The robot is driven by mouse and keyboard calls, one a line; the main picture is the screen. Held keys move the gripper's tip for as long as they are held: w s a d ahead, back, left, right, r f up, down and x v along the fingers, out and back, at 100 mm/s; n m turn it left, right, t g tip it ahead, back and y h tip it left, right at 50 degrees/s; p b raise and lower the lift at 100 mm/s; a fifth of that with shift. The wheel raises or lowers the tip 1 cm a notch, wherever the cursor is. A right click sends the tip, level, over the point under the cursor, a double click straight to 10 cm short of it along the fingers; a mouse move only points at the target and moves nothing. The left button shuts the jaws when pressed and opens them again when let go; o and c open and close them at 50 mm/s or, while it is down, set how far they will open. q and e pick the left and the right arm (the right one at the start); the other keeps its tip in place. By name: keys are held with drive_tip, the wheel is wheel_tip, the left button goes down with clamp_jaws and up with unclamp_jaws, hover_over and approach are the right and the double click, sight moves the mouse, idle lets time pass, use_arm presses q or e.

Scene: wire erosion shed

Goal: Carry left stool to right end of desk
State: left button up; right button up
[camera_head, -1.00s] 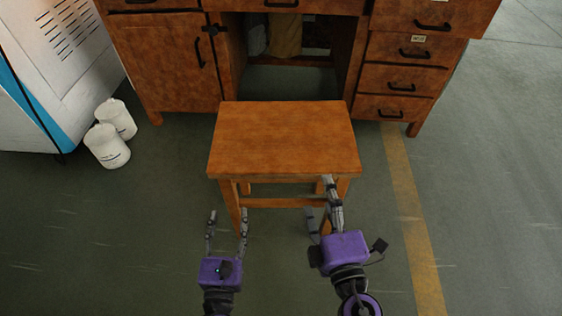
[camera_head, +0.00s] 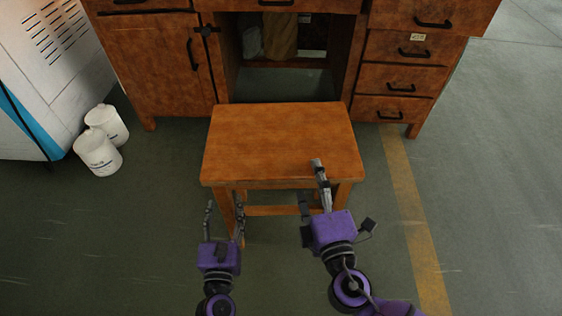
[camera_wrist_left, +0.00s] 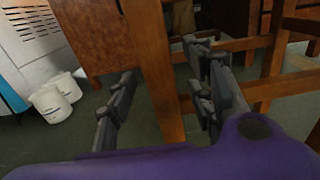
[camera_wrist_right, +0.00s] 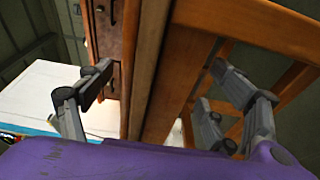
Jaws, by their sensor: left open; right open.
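A wooden stool (camera_head: 275,140) with a flat rectangular seat stands on the floor in front of the wooden desk (camera_head: 160,65). My left gripper (camera_head: 224,218) is open at the stool's near left leg. In the left wrist view that leg (camera_wrist_left: 155,75) stands upright between the spread fingers. My right gripper (camera_head: 312,188) is open at the near right corner, with one finger overlapping the seat edge in the head view. In the right wrist view a leg (camera_wrist_right: 165,90) runs between its spread fingers. I cannot tell whether any finger touches the stool.
Two white containers (camera_head: 97,153) stand on the floor at left, beside a white cabinet (camera_head: 50,50). The desk's drawers (camera_head: 392,85) are at right. A yellow floor line (camera_head: 412,215) runs right of the stool. The floor further right is clear.

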use_arm(q)
drive_tip(key=shift+w, duration=1.65)
use_arm(e)
drive_tip(key=shift+w+a, duration=0.2)
drive_tip(key=shift+w, duration=1.4)
use_arm(q)
clamp_jaws()
use_arm(e)
drive_tip(key=c, duration=1.4)
clamp_jaws()
use_arm(q)
drive_tip(key=shift+r, duration=0.25)
use_arm(e)
drive_tip(key=shift+r, duration=0.2)
